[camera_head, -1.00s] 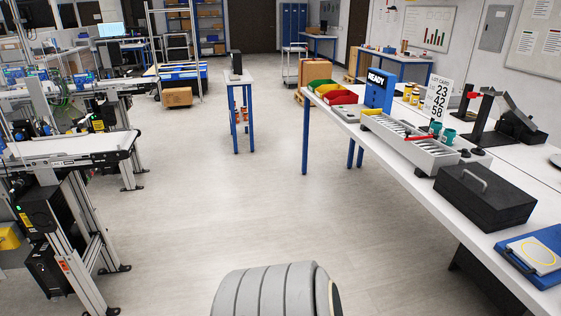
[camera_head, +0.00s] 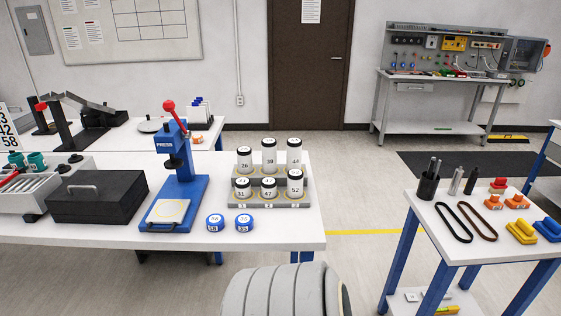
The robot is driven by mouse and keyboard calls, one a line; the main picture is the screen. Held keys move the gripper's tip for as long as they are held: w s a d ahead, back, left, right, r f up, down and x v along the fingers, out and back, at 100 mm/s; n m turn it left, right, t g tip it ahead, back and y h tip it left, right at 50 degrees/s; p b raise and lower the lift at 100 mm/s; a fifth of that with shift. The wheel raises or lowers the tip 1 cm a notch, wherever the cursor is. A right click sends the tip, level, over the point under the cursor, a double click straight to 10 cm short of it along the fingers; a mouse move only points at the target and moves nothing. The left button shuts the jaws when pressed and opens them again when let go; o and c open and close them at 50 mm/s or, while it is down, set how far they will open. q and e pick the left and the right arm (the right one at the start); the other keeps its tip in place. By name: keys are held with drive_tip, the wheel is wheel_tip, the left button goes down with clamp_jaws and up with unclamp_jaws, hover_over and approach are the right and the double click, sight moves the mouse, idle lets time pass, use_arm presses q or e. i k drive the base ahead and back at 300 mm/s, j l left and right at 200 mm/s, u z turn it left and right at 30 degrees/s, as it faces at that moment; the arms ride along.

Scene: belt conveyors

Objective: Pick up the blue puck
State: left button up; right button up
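Two round blue pucks with white numbered labels sit side by side near the front edge of the white table (camera_head: 90,228). One blue puck (camera_head: 215,224) is on the left and a second blue puck (camera_head: 244,223) is just to its right. Both lie in front of the blue press and the rack of canisters, and nothing hides them. I cannot tell which of the two the task means. Neither of my grippers shows in the view.
A blue press (camera_head: 178,190) with a red lever and a black box (camera_head: 98,197) stand left of the pucks. A grey rack (camera_head: 272,203) of several white canisters stands behind right. A smaller table (camera_head: 440,228) with belts and tools is at the right, with floor between.

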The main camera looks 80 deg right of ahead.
sight(215, 222)
drive_tip(key=z, duration=2.15)
drive_tip(key=i+l, duration=0.15)
drive_tip(key=l, duration=0.15)
drive_tip(key=i+l+u, duration=0.1)
drive_tip(key=l, duration=0.2)
